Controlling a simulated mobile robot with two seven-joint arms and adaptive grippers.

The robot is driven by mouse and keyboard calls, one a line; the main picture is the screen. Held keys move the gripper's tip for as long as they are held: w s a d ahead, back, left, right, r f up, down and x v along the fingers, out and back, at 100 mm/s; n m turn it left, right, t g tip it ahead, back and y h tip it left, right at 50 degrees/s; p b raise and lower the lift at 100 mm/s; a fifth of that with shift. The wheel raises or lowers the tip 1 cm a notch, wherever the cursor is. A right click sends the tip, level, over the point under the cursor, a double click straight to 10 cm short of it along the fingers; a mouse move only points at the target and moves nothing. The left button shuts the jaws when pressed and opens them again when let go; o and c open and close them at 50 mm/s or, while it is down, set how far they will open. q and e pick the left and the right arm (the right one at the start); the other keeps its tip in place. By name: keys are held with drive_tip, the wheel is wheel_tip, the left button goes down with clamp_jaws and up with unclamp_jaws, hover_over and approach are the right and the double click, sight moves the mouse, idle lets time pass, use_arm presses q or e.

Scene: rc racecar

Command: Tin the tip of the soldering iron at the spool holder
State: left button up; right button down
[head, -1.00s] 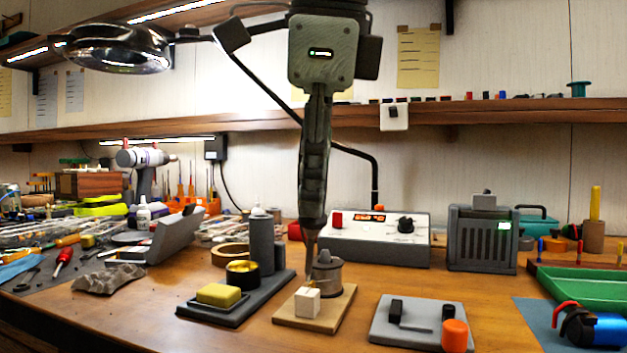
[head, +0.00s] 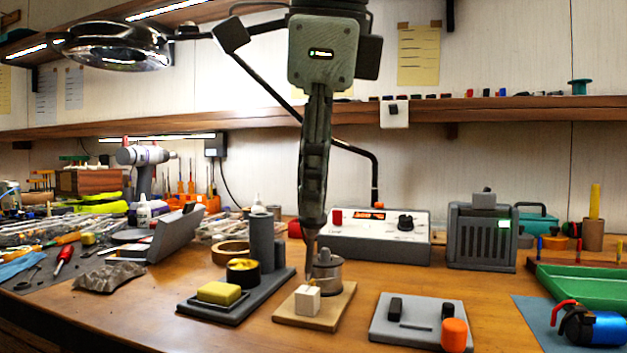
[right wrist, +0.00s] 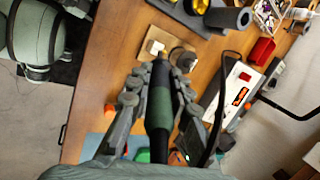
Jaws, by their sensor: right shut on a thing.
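My right gripper (head: 314,195) comes down from the top centre and is shut on the soldering iron (head: 311,242). The iron points down, its thin tip close to the small white block on the spool holder (head: 337,304). The holder is a wooden base with a grey spool (head: 327,272) behind the white block (head: 307,300). I cannot tell whether the tip touches anything. In the right wrist view, the fingers (right wrist: 158,82) grip the dark green and black handle (right wrist: 159,105), aimed at the holder (right wrist: 147,52). My left gripper is not in view.
Left of the holder is a dark iron stand (head: 212,312) with a yellow sponge (head: 219,293) and brass pot (head: 243,270). A grey plate (head: 420,329) with an orange knob stands right. The soldering station (head: 372,240) is behind. Bare wood lies between the holder and the plate.

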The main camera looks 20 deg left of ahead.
drive_tip(key=shift+f+b, duration=0.35)
drive_tip(key=shift+f, duration=0.25)
idle(0.8)
drive_tip(key=shift+p, duration=0.7)
idle(4.5)
drive_tip(key=shift+r, duration=0.1)
wheel_tip(320, 180, up, 6)
drive_tip(key=p, duration=0.5)
drive_tip(key=shift+p, duration=0.4)
